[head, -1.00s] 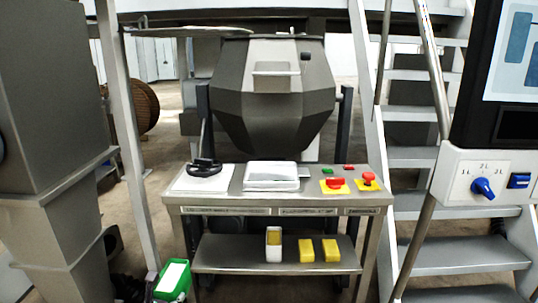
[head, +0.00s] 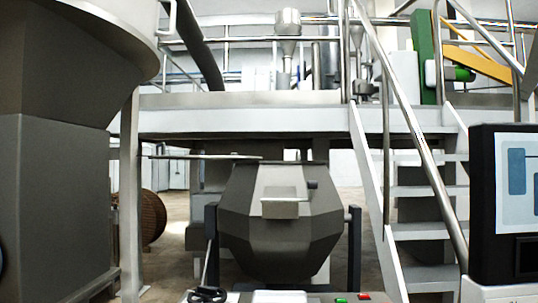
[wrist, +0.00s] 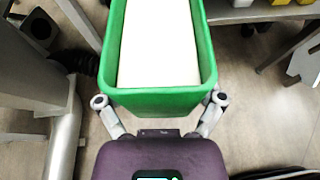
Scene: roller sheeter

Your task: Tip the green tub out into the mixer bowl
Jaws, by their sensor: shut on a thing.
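The green tub (wrist: 160,101) fills the upper middle of the wrist view, upright with a flat white content inside. My gripper (wrist: 159,99) is shut on the tub's near end, one finger at each side. The far end of the tub is cut off by the frame. Neither tub nor gripper shows in the head view now. A large round steel bowl (head: 90,45) stands on a grey pedestal at the upper left. A faceted grey drum (head: 280,220) hangs between dark posts in the middle. I cannot tell for certain which of these is the mixer bowl.
A control table (head: 265,297) with a handle and buttons lies below the drum. Metal stairs (head: 430,205) with rails rise to a platform (head: 250,122). A control panel (head: 505,200) stands at the right. In the wrist view, grey pipework (wrist: 65,135) is left of my gripper.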

